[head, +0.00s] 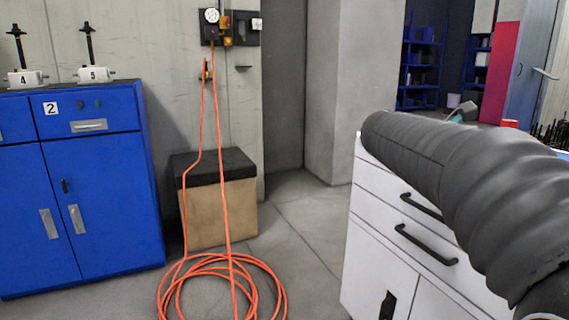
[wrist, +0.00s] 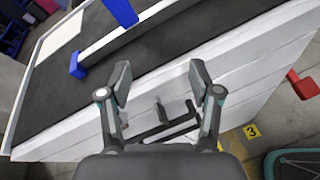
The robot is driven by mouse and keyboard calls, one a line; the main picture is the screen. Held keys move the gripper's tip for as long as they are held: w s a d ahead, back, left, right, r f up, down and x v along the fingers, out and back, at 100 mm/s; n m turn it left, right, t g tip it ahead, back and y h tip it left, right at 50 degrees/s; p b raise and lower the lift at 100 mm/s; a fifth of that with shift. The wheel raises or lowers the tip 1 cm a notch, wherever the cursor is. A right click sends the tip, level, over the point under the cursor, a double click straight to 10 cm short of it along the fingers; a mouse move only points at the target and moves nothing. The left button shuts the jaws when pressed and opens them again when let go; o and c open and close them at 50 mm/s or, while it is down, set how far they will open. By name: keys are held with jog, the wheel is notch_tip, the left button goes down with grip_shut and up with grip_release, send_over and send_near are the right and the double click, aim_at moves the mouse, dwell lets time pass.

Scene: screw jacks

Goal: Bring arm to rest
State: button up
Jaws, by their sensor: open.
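My gripper (wrist: 161,78) shows in the wrist view with its two fingers spread apart and nothing between them. It is over the edge of a white bench with a dark top (wrist: 60,103); its height above it is hard to tell. In the head view my arm, in a grey ribbed sleeve, reaches across the right side above a white drawer cabinet (head: 376,240). The gripper itself is hidden in that view.
An orange hose (head: 225,262) hangs from a wall unit and lies coiled on the floor before a black-topped box (head: 222,215).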

jog(key=s+a+f+m+t+y, duration=0.2)
jog(key=s+a+f+m+y, duration=1.1)
jog(key=s+a+f, duration=0.9)
jog(key=f+m, duration=0.1)
jog(key=m, duration=0.2)
jog(key=shift+s+a+f+y, duration=0.2)
jog(key=shift+y, duration=0.2)
